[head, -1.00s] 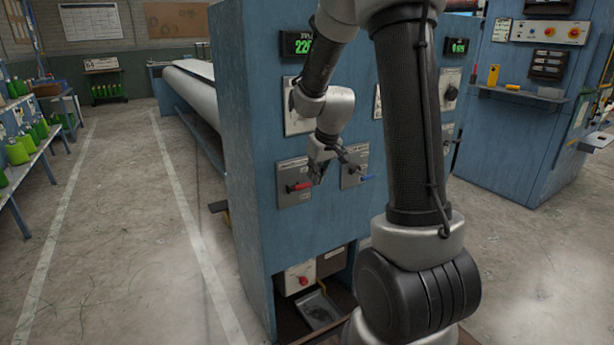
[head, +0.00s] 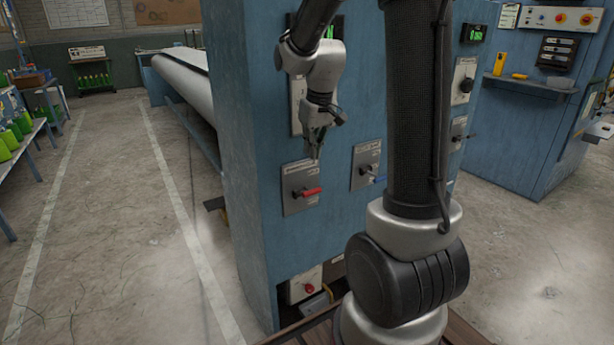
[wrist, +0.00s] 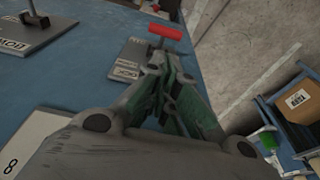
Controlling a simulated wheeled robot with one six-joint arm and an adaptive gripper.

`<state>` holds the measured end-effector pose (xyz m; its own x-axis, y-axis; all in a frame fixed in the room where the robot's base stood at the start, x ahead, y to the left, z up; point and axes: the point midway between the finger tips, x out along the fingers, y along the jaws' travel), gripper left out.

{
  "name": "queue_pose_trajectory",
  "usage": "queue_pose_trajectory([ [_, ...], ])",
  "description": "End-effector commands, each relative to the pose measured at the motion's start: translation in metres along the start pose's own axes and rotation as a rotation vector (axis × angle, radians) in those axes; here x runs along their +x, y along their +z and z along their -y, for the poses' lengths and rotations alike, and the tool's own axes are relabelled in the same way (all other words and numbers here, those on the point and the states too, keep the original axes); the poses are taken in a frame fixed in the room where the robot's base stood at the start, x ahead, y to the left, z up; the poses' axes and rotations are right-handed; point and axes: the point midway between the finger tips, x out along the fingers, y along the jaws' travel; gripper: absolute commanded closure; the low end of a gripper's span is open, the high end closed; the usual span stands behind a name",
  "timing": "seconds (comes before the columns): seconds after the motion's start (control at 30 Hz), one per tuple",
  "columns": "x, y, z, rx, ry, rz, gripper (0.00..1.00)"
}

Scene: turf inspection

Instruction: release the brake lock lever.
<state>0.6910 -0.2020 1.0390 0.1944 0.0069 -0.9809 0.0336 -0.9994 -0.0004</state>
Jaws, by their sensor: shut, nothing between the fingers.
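A lever with a red handle (head: 311,192) sits on a grey plate (head: 291,204) on the blue machine's front. The handle points right, about level. In the wrist view the red handle (wrist: 165,31) shows beyond my fingertips, and its plate (wrist: 133,54) carries a label partly reading "OCK". My gripper (head: 316,150) hangs fingers down, just above the plate's upper right and apart from the handle. In the wrist view my gripper (wrist: 162,62) has its fingertips together with nothing between them.
A second lever with a blue handle (head: 379,179) is on another plate (head: 360,172) to the right. A red knob (head: 309,288) is on a box low in the machine. A white roller (head: 185,93) runs along the left. Open floor lies left of the machine.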

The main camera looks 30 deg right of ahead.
Motion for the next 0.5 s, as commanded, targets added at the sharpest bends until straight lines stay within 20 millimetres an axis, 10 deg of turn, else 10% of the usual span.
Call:
queue_pose_trajectory([
  [0.5, 0.048, 0.001, 0.000, 0.000, -0.001, 0.003, 1.00],
])
